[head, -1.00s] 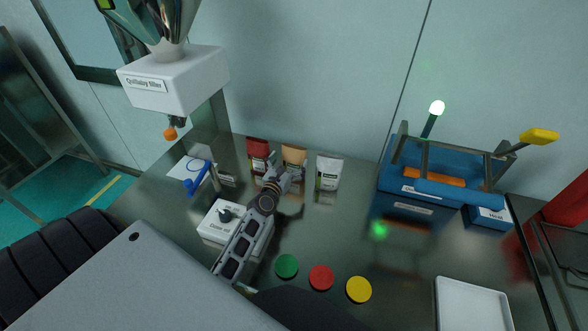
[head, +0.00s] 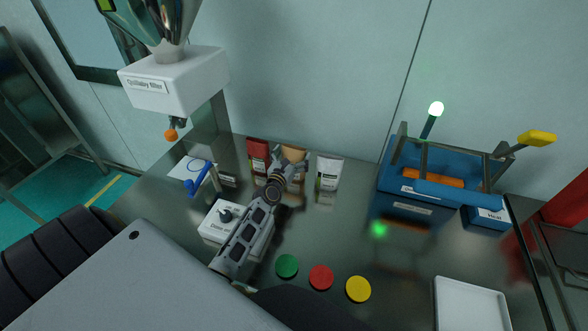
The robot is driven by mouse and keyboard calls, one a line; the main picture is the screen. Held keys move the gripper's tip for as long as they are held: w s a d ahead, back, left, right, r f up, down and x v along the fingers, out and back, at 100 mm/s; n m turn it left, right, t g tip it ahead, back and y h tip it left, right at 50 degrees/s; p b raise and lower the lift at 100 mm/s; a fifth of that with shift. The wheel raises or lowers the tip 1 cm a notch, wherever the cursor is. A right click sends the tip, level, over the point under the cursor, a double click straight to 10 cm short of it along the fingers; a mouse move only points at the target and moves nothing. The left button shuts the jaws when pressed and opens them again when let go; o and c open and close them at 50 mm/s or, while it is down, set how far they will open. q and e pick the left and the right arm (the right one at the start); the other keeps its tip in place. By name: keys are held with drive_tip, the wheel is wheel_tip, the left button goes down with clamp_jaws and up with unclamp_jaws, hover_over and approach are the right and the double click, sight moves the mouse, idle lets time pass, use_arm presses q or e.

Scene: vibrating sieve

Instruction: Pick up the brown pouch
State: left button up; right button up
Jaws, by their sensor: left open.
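The brown pouch (head: 292,154) stands upright at the back of the dark metal table, between a red pouch (head: 258,154) and a white pouch (head: 329,172). My left gripper (head: 291,160) is open in front of the brown pouch, with its fingers spread across the pouch's front. The gripper hides the pouch's middle and lower part. I cannot tell whether the fingers touch it. My right gripper is not in view.
A white box with a knob (head: 216,218) lies below my left forearm. Green (head: 287,266), red (head: 321,277) and yellow (head: 358,289) discs lie in front. A blue machine (head: 440,193) stands right, with a white tray (head: 439,310) nearer. The filler (head: 190,85) overhangs at left.

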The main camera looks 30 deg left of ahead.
use_arm(q)
drive_tip(key=shift+w+a, duration=0.1)
drive_tip(key=shift+w, duration=0.4)
drive_tip(key=c, duration=1.2)
drive_tip(key=shift+c, duration=0.2)
drive_tip(key=shift+r, duration=0.15)
drive_tip(key=shift+r+p, duration=1.3)
drive_tip(key=shift+r, duration=3.6)
